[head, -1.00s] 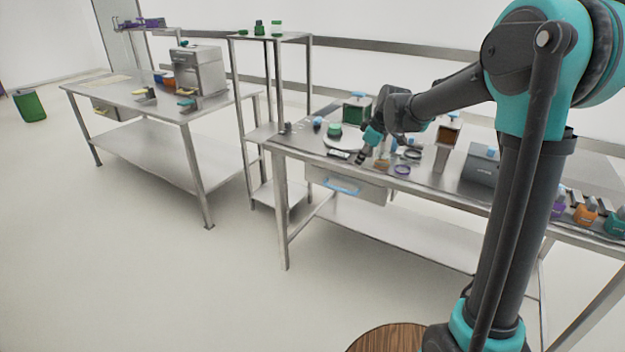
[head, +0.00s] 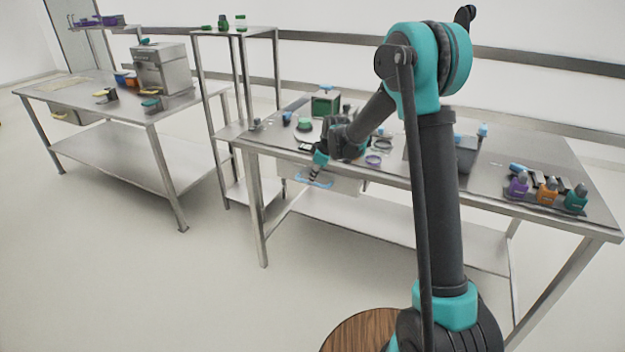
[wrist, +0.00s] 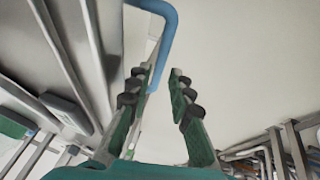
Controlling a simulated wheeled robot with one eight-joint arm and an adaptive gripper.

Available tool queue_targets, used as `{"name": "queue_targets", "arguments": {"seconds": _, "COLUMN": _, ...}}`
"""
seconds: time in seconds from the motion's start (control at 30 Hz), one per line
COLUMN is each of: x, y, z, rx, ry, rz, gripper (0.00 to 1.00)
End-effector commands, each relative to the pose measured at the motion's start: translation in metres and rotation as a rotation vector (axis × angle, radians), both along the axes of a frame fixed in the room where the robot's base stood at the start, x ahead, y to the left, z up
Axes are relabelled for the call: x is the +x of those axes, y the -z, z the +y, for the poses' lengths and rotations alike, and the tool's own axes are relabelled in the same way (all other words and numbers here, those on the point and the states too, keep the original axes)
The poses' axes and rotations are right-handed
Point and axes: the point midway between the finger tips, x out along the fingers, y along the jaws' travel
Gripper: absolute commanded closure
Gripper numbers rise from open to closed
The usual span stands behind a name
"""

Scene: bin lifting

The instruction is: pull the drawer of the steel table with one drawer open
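The steel table (head: 500,186) on the right has one drawer (head: 346,187) under its top, with a blue bar handle (head: 318,183). The drawer looks shut, though my arm hides part of its front. My gripper (head: 313,177) points down at the handle in the head view. In the wrist view my gripper (wrist: 160,73) has its two fingers apart with a gap between them. The blue handle (wrist: 165,22) shows at their tips, its end close beside the left finger. I cannot tell whether they touch.
On the tabletop are a green box (head: 326,103), a dark bin (head: 467,155) and several coloured bottles (head: 546,190). Another steel table (head: 90,90) with a drawer stands at left, with a tall shelf (head: 235,33) between. The floor in front is clear.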

Motion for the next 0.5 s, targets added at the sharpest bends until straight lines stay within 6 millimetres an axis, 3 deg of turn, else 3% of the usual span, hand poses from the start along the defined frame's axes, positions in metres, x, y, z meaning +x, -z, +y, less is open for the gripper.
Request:
{"name": "queue_targets", "arguments": {"seconds": 0.2, "x": 0.007, "y": 0.02, "z": 0.007, "rx": 0.0, "ry": -0.001, "rz": 0.0, "gripper": 0.8}}
{"name": "queue_targets", "arguments": {"seconds": 0.5, "x": 0.008, "y": 0.024, "z": 0.008, "rx": 0.0, "ry": 0.0, "rz": 0.0, "gripper": 0.8}}
